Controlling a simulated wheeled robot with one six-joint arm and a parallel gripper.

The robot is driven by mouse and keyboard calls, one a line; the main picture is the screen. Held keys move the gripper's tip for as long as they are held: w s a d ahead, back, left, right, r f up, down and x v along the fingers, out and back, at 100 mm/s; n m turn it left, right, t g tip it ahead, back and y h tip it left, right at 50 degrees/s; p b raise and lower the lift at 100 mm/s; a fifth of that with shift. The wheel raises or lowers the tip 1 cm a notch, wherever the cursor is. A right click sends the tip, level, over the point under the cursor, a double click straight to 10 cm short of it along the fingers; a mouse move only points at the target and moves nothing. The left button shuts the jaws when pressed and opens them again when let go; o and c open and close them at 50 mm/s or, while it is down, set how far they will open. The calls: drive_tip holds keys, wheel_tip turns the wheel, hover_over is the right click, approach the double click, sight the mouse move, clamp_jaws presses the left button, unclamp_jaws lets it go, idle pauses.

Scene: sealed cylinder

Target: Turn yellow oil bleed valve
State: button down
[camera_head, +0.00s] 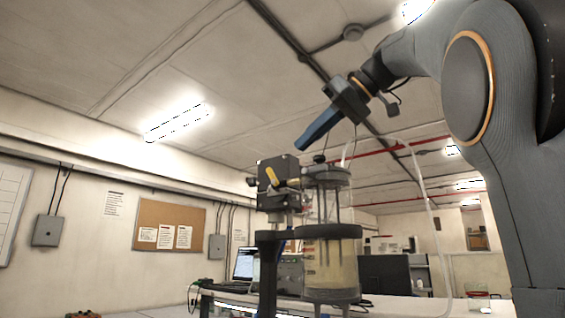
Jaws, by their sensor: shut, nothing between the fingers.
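The yellow valve handle (271,176) is on the front of a dark box-shaped block (280,172). The block is mounted on a dark stand, left of a clear cylinder (330,235) with yellowish fluid in its lower part. The handle is tilted, its upper end to the left. My gripper (301,143) is above the block and to the right of the handle, pointing down and left. Its blue fingers are shut with nothing between them. It looks apart from the handle; the depth between them is hard to judge.
A clear hose (420,180) arches from the cylinder's top down to the right. A bench (215,296) with a laptop (244,264) stands behind. A dark monitor (385,274) is right of the cylinder. The space left of the block looks open.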

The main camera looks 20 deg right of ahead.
sight(267, 169)
drive_tip(key=p+x, duration=0.2)
drive_tip(key=x, duration=0.6)
drive_tip(key=shift+a+f, duration=0.1)
drive_tip(key=shift+w+a, duration=0.25)
drive_tip(key=shift+w, duration=0.2)
idle(0.5)
drive_tip(key=shift+w+a+r+b, duration=0.25)
drive_tip(key=shift+w+a+b, duration=0.2)
drive_tip(key=shift+w, duration=0.15)
drive_tip(key=shift+r+b+x, duration=0.25)
drive_tip(key=shift+b+x, duration=0.25)
drive_tip(key=shift+x, duration=0.75)
drive_tip(key=shift+w+a, duration=0.15)
drive_tip(key=shift+w, duration=0.05)
drive_tip(key=shift+s+f, duration=0.15)
idle(0.5)
